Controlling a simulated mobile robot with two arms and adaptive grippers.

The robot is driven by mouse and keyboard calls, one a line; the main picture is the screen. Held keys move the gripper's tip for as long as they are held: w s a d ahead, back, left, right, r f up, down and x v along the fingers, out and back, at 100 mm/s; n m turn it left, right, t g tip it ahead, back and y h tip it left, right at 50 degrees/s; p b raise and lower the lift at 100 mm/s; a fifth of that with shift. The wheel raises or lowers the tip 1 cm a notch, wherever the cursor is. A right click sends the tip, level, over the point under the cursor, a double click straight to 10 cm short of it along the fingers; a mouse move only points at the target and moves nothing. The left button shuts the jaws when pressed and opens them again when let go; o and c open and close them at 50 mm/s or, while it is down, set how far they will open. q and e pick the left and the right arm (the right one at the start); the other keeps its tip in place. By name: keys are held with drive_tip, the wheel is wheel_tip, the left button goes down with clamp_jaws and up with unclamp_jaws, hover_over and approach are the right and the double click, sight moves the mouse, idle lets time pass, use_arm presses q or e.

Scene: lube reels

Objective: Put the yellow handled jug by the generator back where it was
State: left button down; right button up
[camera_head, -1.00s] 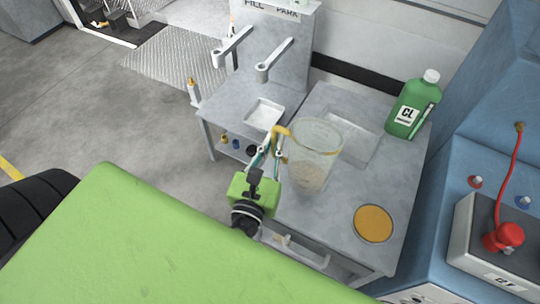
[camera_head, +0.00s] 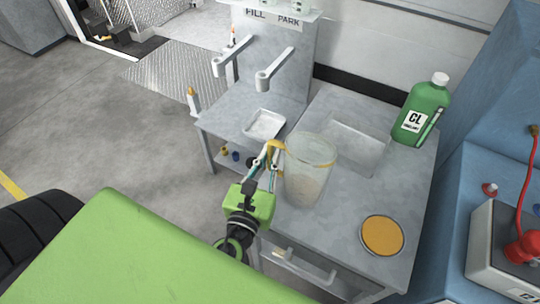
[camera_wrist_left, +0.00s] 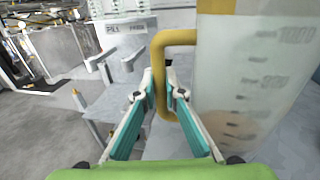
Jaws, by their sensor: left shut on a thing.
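The clear jug (camera_head: 308,172) with a yellow handle is upright over the grey bench, left of its middle; its wall with measuring marks fills the right of the left wrist view (camera_wrist_left: 255,85). My left gripper (camera_head: 268,160) is shut on the yellow handle (camera_wrist_left: 172,38), with a fingertip on each side of it in the left wrist view (camera_wrist_left: 165,92). I cannot tell whether the jug's base touches the bench. A round yellow-orange disc (camera_head: 382,235) lies on the bench's front right. My right gripper is not in view.
A green CL bottle (camera_head: 423,110) stands at the bench's back right. A shallow recess (camera_head: 352,147) lies behind the jug. A small white tray (camera_head: 265,124) sits left, below two grey spouts (camera_head: 273,72). A blue machine with a red-capped grey box (camera_head: 500,250) stands right.

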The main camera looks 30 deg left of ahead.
use_arm(q)
drive_tip(key=c, duration=2.1)
unclamp_jaws()
drive_tip(key=shift+c, duration=0.2)
drive_tip(key=s+d+b, duration=0.2)
drive_tip(key=s+b, duration=0.2)
drive_tip(key=s, duration=0.8)
drive_tip(key=shift+r, duration=0.15)
drive_tip(key=shift+w, duration=0.1)
